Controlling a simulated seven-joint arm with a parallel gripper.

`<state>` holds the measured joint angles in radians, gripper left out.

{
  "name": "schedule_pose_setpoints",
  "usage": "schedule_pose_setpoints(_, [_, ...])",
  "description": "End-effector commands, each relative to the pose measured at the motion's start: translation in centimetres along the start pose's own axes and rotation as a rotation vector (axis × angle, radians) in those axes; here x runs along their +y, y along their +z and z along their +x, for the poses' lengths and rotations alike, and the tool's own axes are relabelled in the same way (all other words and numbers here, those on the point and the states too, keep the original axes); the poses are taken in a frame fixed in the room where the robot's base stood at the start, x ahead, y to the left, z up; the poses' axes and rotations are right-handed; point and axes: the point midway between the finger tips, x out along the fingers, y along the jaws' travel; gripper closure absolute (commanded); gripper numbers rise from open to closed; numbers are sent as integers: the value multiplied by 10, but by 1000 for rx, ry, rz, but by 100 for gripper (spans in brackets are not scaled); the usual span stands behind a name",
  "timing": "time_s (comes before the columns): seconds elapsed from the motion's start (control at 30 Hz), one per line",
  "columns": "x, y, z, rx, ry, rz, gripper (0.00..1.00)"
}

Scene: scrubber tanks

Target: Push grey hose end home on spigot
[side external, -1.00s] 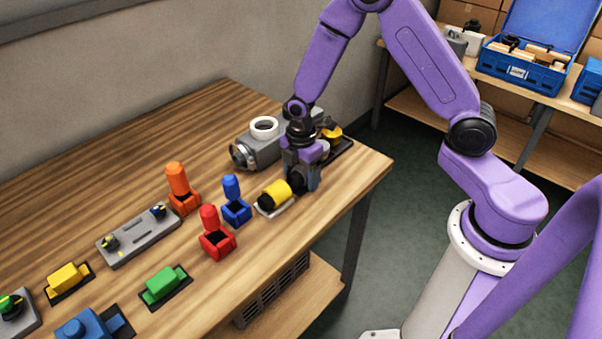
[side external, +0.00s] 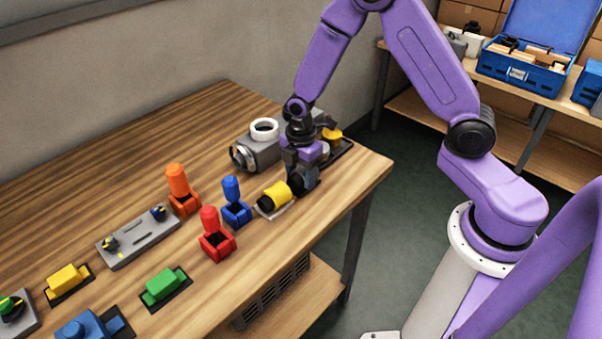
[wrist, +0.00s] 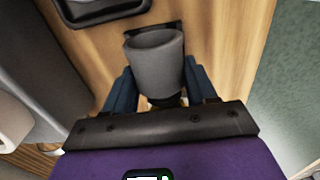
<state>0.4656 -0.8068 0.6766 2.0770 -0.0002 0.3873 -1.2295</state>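The grey hose end (wrist: 155,65) is a wide cup-like tube in the wrist view, between my two blue fingers. My gripper (wrist: 160,82) has one finger close against each side of it, with no clear gap. In the side view my gripper (side external: 303,182) is low over the table near its right end and hides the grey hose end. A dark plate shows just behind the hose end in the wrist view. A small brass-coloured part (wrist: 166,102) shows below it, mostly hidden by my gripper. I cannot make out the spigot or how far the hose end sits on it.
A yellow cylinder (side external: 275,195) lies on a pale plate just left of my gripper. A grey pump body (side external: 258,150) with a white ring stands behind it. A black tray (side external: 345,147) is at the right. Blue, red and orange fittings stand left. The table's front edge is close.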

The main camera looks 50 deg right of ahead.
Motion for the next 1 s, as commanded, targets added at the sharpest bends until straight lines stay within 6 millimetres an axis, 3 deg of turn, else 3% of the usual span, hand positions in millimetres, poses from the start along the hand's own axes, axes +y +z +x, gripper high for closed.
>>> schedule_pose_setpoints(0.33, [0, 0, -2, 0, -1, 1, 86])
schedule_pose_setpoints(0.37, [0, 0, -3, 0, 0, 1, 93])
schedule_pose_setpoints(1.0, [0, 0, -36, 0, 0, 1, 94])
